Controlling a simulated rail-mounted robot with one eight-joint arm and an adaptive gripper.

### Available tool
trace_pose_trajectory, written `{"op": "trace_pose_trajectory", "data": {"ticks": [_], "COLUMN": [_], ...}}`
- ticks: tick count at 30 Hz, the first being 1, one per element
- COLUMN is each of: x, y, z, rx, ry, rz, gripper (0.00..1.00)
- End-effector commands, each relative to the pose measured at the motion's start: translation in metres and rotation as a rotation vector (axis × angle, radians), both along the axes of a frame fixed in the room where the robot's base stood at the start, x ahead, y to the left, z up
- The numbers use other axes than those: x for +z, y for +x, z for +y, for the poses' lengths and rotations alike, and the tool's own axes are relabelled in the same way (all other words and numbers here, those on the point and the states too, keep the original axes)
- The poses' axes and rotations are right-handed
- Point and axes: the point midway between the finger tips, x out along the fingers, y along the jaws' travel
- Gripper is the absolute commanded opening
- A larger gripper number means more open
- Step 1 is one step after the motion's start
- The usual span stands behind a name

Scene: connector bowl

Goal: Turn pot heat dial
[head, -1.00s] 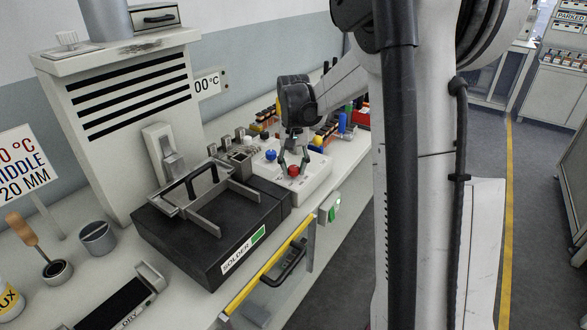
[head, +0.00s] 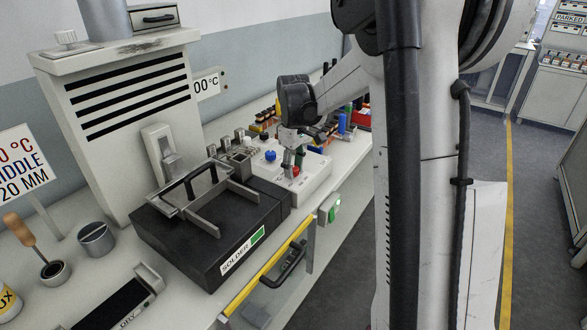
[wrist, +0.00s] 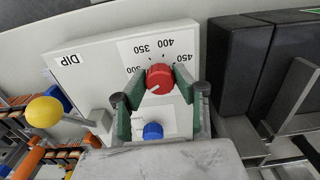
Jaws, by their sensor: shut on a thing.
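The pot heat dial is a red round knob (wrist: 159,78) on a white panel marked DIP. It also shows in the head view (head: 295,171). Numbers 350, 400 and 450 stand upside down around it in the wrist view; another number at left is partly hidden. A white mark on the knob points to the lower left. My gripper (wrist: 157,76) is shut on the red knob, one green-and-grey finger on each side. In the head view my gripper (head: 293,164) reaches down onto the knob.
A blue knob (wrist: 153,131) sits close by on the same panel. A yellow ball-topped lever (wrist: 44,111) stands left of it in the wrist view. The black solder pot (head: 215,235) with its metal frame stands beside the panel. Small coloured parts crowd the bench behind.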

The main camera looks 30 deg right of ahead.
Motion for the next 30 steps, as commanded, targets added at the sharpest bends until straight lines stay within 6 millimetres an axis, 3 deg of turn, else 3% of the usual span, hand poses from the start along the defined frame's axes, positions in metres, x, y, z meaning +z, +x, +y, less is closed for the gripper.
{"op": "trace_pose_trajectory", "data": {"ticks": [12, 29, 30], "x": [0.0004, 0.0005, 0.0005], "y": [0.0005, 0.0005, 0.0005], "z": [-0.0003, -0.0004, -0.0004], "rx": [0.192, 0.221, 0.220], "ry": [0.000, -0.001, -0.001], "rz": [0.000, 0.000, 0.000], "gripper": [0.01, 0.01, 0.31]}}
